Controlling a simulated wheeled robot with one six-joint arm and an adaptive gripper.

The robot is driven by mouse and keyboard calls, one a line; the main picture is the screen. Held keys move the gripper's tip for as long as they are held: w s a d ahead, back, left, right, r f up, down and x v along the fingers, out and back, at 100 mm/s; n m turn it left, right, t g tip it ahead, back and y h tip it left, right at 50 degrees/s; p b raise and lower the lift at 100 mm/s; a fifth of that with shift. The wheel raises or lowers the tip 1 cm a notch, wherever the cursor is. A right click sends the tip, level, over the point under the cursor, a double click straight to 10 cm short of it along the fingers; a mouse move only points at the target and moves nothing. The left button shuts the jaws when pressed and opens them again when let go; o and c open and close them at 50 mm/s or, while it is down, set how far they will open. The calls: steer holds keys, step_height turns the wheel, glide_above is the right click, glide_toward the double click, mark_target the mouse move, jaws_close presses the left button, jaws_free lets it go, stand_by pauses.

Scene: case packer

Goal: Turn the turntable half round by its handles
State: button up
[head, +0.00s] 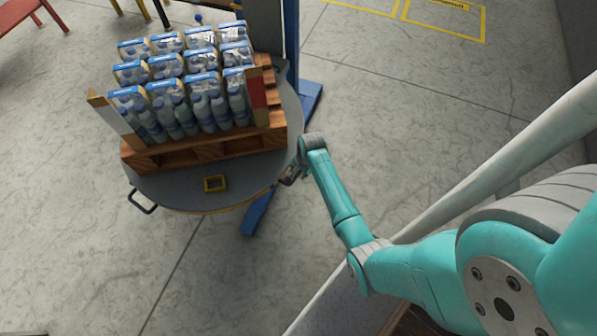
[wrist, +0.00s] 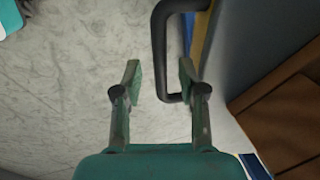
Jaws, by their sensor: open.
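The turntable (head: 185,190) is a round grey disc with a yellowish edge, carrying a wooden pallet of packed bottles. One black handle (head: 143,202) sticks out at its front left rim. Another black handle (wrist: 159,50) shows in the wrist view, where its lower corner lies between the fingers, nearer the right finger. My gripper (wrist: 160,80) is open, with a finger on each side of that handle's end. In the head view my gripper (head: 290,177) is at the turntable's right rim, small and partly hidden by my wrist. I cannot tell whether a finger touches the handle.
The wooden pallet (head: 205,150) holds several wrapped bottle packs (head: 170,110) between upright end boards. A blue post (head: 291,40) with blue feet stands behind and below.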

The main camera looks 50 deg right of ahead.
steer(key=shift+w+f, duration=0.15)
steer(key=shift+f, duration=0.5)
jaws_close()
steer(key=shift+d, duration=0.1)
